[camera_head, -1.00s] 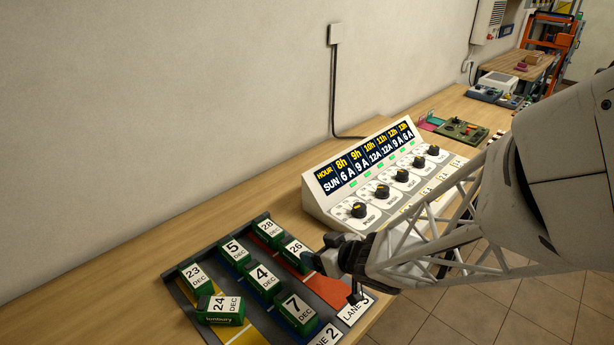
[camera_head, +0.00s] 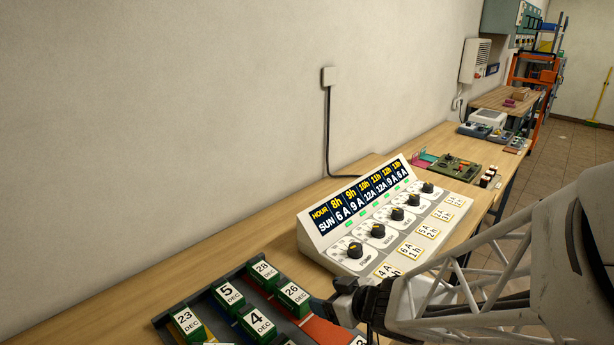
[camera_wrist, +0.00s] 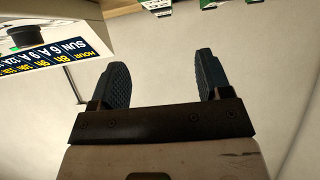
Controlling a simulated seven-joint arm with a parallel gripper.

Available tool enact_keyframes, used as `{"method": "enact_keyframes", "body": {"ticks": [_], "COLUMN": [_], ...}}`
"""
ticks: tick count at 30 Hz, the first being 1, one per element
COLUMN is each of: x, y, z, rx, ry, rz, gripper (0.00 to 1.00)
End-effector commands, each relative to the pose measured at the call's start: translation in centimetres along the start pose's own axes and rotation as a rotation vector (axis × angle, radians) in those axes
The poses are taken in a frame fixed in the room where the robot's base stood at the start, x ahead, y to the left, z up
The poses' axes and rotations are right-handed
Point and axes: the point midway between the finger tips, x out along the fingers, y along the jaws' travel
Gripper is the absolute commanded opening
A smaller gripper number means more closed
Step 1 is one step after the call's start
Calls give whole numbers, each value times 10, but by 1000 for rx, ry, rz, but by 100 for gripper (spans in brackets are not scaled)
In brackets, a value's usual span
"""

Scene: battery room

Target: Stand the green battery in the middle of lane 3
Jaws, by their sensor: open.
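The dark tray (camera_head: 163,321) of lanes is at the bottom of the head view, its near part cut off. Lane 3 is a red strip (camera_head: 327,334). Two green batteries stand in it, 28 DEC (camera_head: 264,271) at the far end and 26 DEC (camera_head: 293,296) in front. The 5 DEC (camera_head: 228,294) and 4 DEC (camera_head: 257,322) batteries are in the middle lane, and 23 DEC (camera_head: 187,321) in the left lane. All are green, so I cannot tell which one is meant. My gripper (camera_wrist: 162,80) is open and empty, beside lane 3, right of 26 DEC.
A sloped control panel (camera_head: 355,248) with knobs stands behind and right of the tray; the wrist view also shows it (camera_wrist: 50,55). A green board (camera_head: 455,168) lies farther along the bench. Bare bench (camera_head: 190,275) lies left of the panel.

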Motion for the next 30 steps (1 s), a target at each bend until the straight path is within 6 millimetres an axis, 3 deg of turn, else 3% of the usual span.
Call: {"method": "enact_keyframes", "body": {"ticks": [9, 16, 24, 30], "x": [-1, -15, -63, -110], "y": [3, 26, 69, 83], "z": [-2, -12, -27, -29], "rx": [-1, 1, 61, 165], "ry": [-3, -40, -167, -302], "rz": [17, 153, 442, 608], "gripper": [71, 71, 71, 71]}}
